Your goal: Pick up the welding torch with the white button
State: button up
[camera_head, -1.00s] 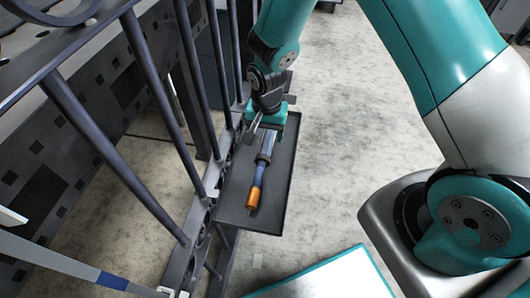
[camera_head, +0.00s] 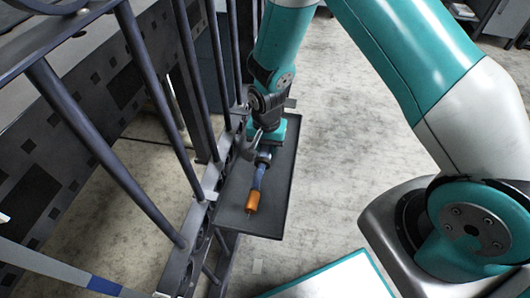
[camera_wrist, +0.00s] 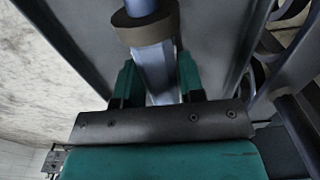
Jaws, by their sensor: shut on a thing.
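A welding torch with a blue neck and an orange nozzle (camera_head: 252,202) lies on or just above a dark tray beside the gate. Its grey handle end is at my gripper (camera_head: 259,142). In the wrist view the torch's grey-blue body (camera_wrist: 154,72) with a dark collar (camera_wrist: 144,28) runs between the two green fingers of my gripper (camera_wrist: 157,82). The fingers are shut on it. No white button shows in either view; that side of the torch is hidden by my gripper or faces away.
Bare concrete floor (camera_head: 340,130) lies open to the right. My own arm and base fill the right side.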

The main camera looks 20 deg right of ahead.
notch_tip(320, 180, up, 20)
jog(key=p, duration=0.4)
jog(key=shift+p, duration=0.4)
dwell(0.4)
